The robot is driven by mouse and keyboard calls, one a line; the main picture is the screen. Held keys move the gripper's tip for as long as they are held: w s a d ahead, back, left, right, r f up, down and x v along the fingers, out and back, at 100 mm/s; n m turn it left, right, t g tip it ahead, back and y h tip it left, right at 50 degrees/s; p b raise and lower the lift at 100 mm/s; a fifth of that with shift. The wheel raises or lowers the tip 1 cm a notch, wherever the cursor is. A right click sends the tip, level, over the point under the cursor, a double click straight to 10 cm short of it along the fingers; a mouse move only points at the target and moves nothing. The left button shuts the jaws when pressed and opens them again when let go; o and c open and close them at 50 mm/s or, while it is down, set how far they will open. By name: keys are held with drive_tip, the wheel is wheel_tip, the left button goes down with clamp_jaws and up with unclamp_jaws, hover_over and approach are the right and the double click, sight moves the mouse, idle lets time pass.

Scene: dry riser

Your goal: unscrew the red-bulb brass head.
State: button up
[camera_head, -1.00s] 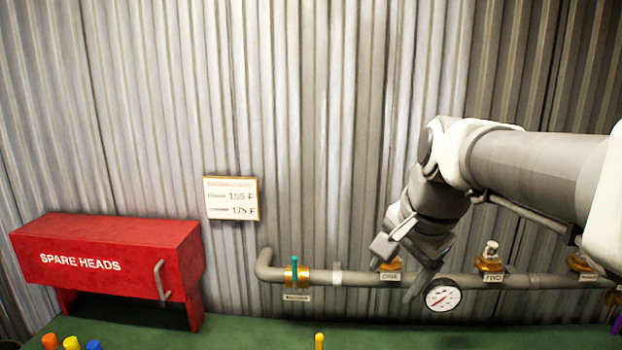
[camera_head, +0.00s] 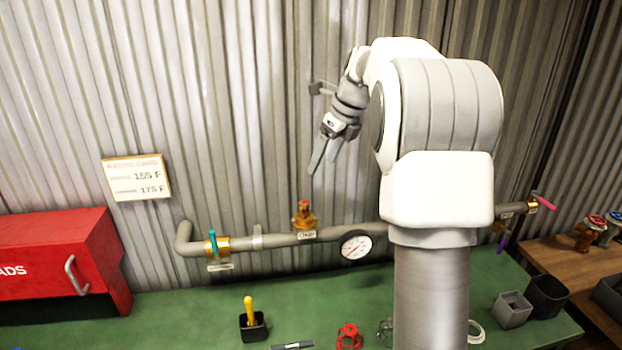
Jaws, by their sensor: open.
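A brass head (camera_head: 304,219) with a small reddish top stands upright on the grey pipe (camera_head: 290,239), above a label that seems to read ONE. The bulb itself is too small to make out clearly. My gripper (camera_head: 324,160) is open and empty, fingers pointing down. In the picture it is above and slightly right of this head, apart from it. My arm hides the middle-right part of the pipe and whatever fittings are there.
A gauge (camera_head: 356,247), teal-handled valve (camera_head: 212,243) and pink-handled valve (camera_head: 541,204) are on the pipe. The green bench (camera_head: 180,315) holds a black cup (camera_head: 253,328) with a yellow-handled tool, a red spoked part (camera_head: 348,338) and grey bin (camera_head: 512,310). A red cabinet (camera_head: 50,255) is left.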

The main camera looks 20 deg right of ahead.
sight(305, 202)
drive_tip(key=p+x, duration=0.1)
drive_tip(key=x, duration=1.5)
drive_tip(key=shift+f, duration=0.25)
clamp_jaws()
drive_tip(key=n+p, duration=0.2)
drive_tip(key=n+g+y+p, duration=0.1)
drive_tip(key=n, duration=0.1)
drive_tip(key=shift+r, duration=0.25)
drive_tip(key=shift+f+n+g+y+p, duration=0.2)
drive_tip(key=shift+n+g+y+p, duration=0.25)
drive_tip(key=shift+n, duration=0.45)
drive_tip(key=shift+h, duration=0.25)
